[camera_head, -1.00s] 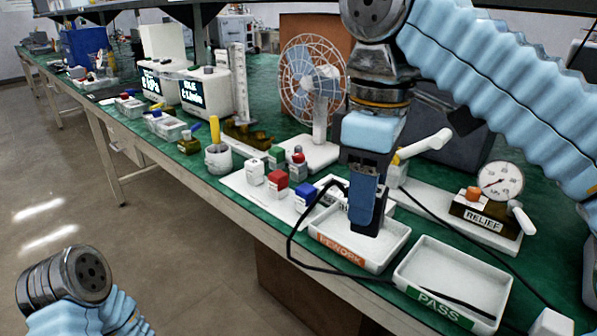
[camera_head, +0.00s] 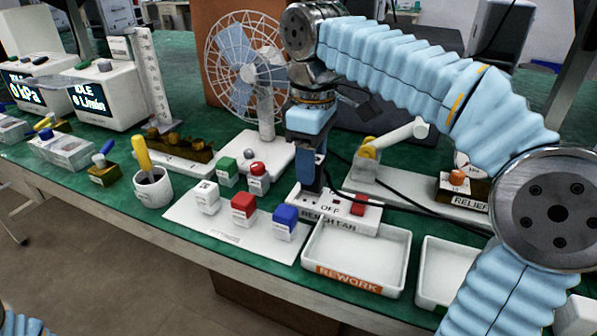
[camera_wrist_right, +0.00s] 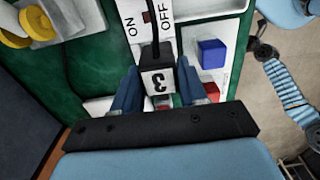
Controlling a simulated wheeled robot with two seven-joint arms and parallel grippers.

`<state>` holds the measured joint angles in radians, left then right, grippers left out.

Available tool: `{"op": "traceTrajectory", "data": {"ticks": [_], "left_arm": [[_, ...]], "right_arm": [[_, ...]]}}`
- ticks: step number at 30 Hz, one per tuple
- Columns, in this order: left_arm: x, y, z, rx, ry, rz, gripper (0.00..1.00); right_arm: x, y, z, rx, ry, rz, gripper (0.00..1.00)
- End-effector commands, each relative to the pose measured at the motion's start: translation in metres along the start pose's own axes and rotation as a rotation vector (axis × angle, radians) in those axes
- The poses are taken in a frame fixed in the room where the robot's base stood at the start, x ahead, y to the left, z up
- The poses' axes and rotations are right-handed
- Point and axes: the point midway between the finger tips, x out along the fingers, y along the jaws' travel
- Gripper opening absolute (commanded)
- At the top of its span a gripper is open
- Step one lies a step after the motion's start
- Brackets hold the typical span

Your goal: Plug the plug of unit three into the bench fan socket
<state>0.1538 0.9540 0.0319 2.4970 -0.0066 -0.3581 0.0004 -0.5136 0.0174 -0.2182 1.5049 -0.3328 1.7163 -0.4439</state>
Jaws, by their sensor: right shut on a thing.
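My right gripper (camera_head: 308,180) is shut on a black plug (camera_wrist_right: 158,80), whose white label reads 3 in the right wrist view. The gripper points down over the left end of the white bench fan socket strip (camera_head: 345,212), which has ON and OFF marks and a red switch. The strip also shows at the top of the right wrist view (camera_wrist_right: 132,22). The gripper hides the socket opening, so I cannot tell whether the plug is in it or above it. A black cable (camera_head: 425,209) runs off to the right. My left gripper is out of view.
The white REWORK tray (camera_head: 402,262) stands in front of the strip. A white mat (camera_head: 190,222) with coloured blocks lies to the left. The bench fan (camera_head: 243,70) stands behind. The RELIEF unit (camera_head: 462,188) is at the right.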

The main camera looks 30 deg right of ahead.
Motion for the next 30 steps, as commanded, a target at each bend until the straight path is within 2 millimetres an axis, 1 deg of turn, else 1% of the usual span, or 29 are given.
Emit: {"op": "traceTrajectory", "data": {"ticks": [7,9,12,19,23,24,28,29,30], "left_arm": [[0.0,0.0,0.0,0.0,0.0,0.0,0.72],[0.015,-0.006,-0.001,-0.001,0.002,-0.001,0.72],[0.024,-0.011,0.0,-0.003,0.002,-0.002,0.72],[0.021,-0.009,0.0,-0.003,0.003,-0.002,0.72],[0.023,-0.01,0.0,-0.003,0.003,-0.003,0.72],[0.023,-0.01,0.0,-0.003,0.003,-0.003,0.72],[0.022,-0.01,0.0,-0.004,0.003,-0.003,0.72],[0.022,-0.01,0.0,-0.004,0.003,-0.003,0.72],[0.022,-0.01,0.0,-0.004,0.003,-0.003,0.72]], "right_arm": [[0.018,0.007,-0.005,0.001,-0.003,-0.001,0.12],[0.037,0.009,-0.004,0.001,-0.001,0.0,0.12],[0.05,0.011,-0.002,0.001,-0.001,0.0,0.12],[0.047,0.011,-0.002,0.0,0.0,0.0,0.12],[0.05,0.011,-0.002,0.0,0.0,0.0,0.12],[0.05,0.011,-0.002,0.0,0.0,0.0,0.45],[0.049,0.011,-0.002,0.0,0.0,0.0,0.65],[0.049,0.011,-0.002,0.0,0.0,0.0,0.68],[0.049,0.011,-0.002,0.0,0.0,0.0,0.68]]}}
